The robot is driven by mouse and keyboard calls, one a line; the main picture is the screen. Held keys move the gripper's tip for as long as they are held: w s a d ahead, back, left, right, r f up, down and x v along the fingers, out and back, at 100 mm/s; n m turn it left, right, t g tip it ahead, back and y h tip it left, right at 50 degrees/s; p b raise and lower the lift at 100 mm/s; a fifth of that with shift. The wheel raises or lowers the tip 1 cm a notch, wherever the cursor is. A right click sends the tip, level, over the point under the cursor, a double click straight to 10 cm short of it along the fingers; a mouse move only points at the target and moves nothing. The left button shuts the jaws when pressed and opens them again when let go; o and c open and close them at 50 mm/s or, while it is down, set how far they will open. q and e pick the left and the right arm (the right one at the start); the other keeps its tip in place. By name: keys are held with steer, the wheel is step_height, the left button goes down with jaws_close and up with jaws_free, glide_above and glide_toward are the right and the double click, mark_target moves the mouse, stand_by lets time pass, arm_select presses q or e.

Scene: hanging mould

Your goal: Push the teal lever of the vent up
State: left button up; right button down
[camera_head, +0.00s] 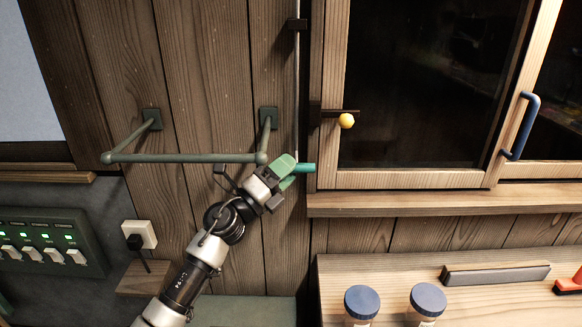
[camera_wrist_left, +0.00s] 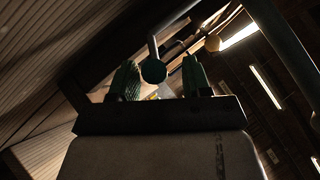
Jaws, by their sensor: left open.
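The teal lever (camera_head: 306,168) is a short stub at the lower end of a thin vertical rod (camera_head: 297,75), beside the window frame. My left gripper (camera_head: 287,172), with green fingers, is at the lever from its left side and hides part of it. In the left wrist view the gripper (camera_wrist_left: 160,80) is open. A dark round end (camera_wrist_left: 154,71), which looks like the lever, shows between or just beyond the two fingers. I cannot tell whether they touch it. My right gripper is not in view.
A green rail (camera_head: 185,158) on two wall brackets is close above my left wrist. A yellow knob (camera_head: 346,121) is on the window at the right. The wooden sill (camera_head: 440,201) runs below it. Two blue-lidded jars (camera_head: 362,302) stand at the bottom. A switch panel (camera_head: 45,243) is at left.

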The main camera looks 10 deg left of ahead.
arm_select(q)
steer(key=b+v, duration=0.2)
steer(key=v, duration=0.7)
steer(key=shift+b, duration=0.3)
